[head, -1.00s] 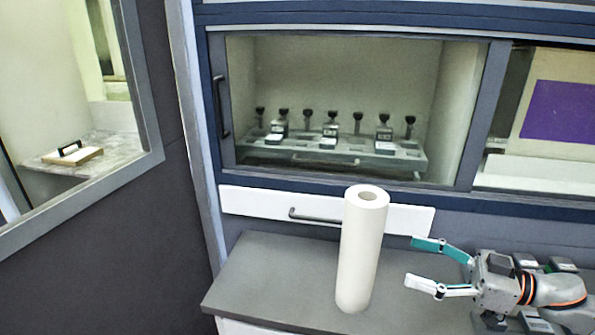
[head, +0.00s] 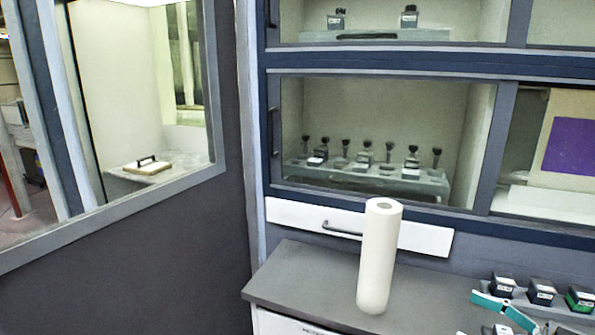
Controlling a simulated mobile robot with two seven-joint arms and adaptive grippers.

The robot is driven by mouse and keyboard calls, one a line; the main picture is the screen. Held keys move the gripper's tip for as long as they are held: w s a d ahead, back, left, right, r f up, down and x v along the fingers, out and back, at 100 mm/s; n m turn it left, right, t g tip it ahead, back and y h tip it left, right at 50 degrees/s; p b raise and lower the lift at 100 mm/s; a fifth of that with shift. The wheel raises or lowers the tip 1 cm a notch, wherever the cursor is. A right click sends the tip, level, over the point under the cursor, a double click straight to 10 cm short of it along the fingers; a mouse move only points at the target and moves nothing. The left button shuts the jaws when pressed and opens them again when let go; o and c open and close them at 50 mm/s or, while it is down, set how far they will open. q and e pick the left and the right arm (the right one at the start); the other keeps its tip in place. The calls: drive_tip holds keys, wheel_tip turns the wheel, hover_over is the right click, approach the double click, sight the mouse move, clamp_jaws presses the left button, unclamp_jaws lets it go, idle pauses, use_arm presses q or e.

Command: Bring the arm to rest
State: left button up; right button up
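My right gripper (head: 468,314) shows in part at the bottom right edge of the head view. The rest of the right arm is cut off by the frame. My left gripper is not in view.
Several dark-topped jars (head: 541,291) stand in a rack close to the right gripper. Behind the counter is a glass-fronted cabinet with a rack (head: 330,172) of several bottles. A white drawer (head: 425,238) sits below it. The counter's left part is clear.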

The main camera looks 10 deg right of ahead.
drive_tip(key=d+f+m+g+h, duration=0.1)
drive_tip(key=d+f+m+h, duration=0.25)
drive_tip(key=f+h, duration=1.2)
drive_tip(key=s+a+f+n+g, duration=0.2)
drive_tip(key=s+a+f+g, duration=0.4)
drive_tip(key=s+a, duration=0.2)
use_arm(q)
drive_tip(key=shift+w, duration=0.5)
use_arm(e)
drive_tip(key=a+f+m+t+y, duration=0.3)
drive_tip(key=a+f+y, duration=0.3)
drive_tip(key=a+f, duration=0.7)
wheel_tip(320, 180, down, 3)
drive_tip(key=shift+w+a+r, duration=0.1)
drive_tip(key=shift+w+a, duration=0.3)
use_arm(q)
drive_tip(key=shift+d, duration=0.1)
